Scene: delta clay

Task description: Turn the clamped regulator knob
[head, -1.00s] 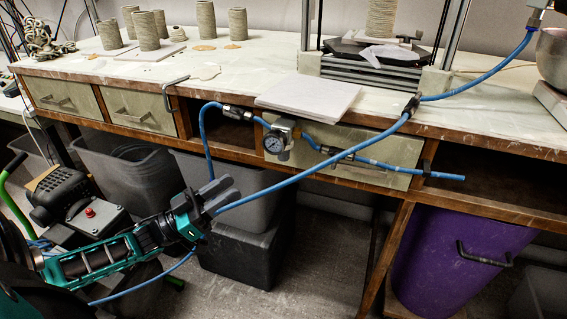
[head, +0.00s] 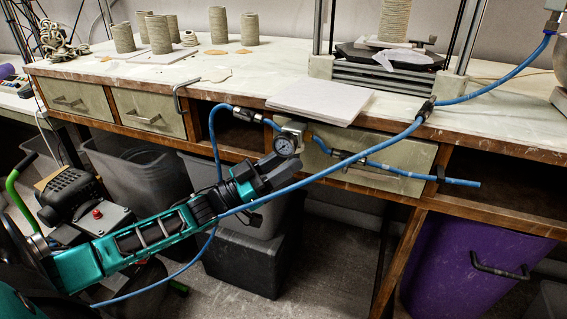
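The regulator (head: 293,128) is a small metal body with a round dial gauge (head: 285,145), set in a blue air line at the front of the bench, before a drawer. Its knob cannot be told apart clearly. My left gripper (head: 284,169) is just below the gauge, its dark fingers pointing up and right. The fingers look spread, with nothing seen between them. Whether they touch the regulator cannot be told. My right gripper is out of view.
The blue hose (head: 345,163) crosses close by the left gripper. The bench (head: 230,95) has an overhanging front edge, with a hooked metal clamp (head: 180,92) left of the regulator. A white board (head: 320,100) lies above it. Grey bins (head: 135,170) and a purple bin (head: 465,262) stand below.

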